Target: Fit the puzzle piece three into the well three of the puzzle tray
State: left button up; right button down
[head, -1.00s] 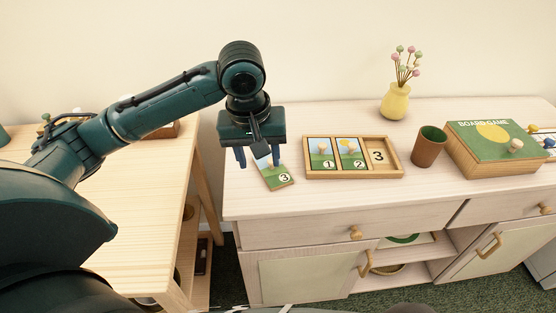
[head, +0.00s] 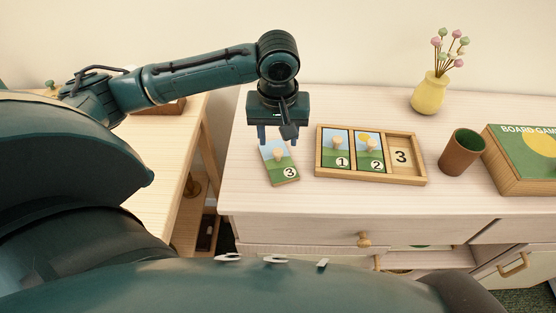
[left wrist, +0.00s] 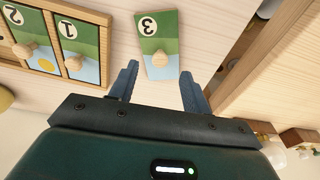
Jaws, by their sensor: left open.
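The puzzle piece three (head: 281,166) lies flat on the cabinet top, left of the tray and slightly turned. It has a wooden knob and also shows in the left wrist view (left wrist: 150,27). The puzzle tray (head: 372,177) holds pieces one (head: 338,160) and two (head: 371,164). Its right well, well three (head: 402,152), is empty and marked 3. My left gripper (head: 277,138) is open and empty, above the far end of piece three. In the left wrist view, its fingers (left wrist: 158,82) point toward the piece, with the knob beyond the fingertips. My right gripper is not in view.
A brown cup (head: 461,154) stands just right of the tray. A board game box (head: 524,160) lies farther right. A yellow flower vase (head: 430,93) stands behind. A lower wooden table (head: 150,200) is at the left across a gap.

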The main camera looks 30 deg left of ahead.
aim_at(278, 151)
pick_arm(q)
jog(key=f, duration=0.3)
jog(key=w+f, duration=0.1)
jog(key=f, duration=0.1)
jog(key=shift+a+f, duration=0.15)
jog(key=shift+a, duration=0.25)
grip_shut()
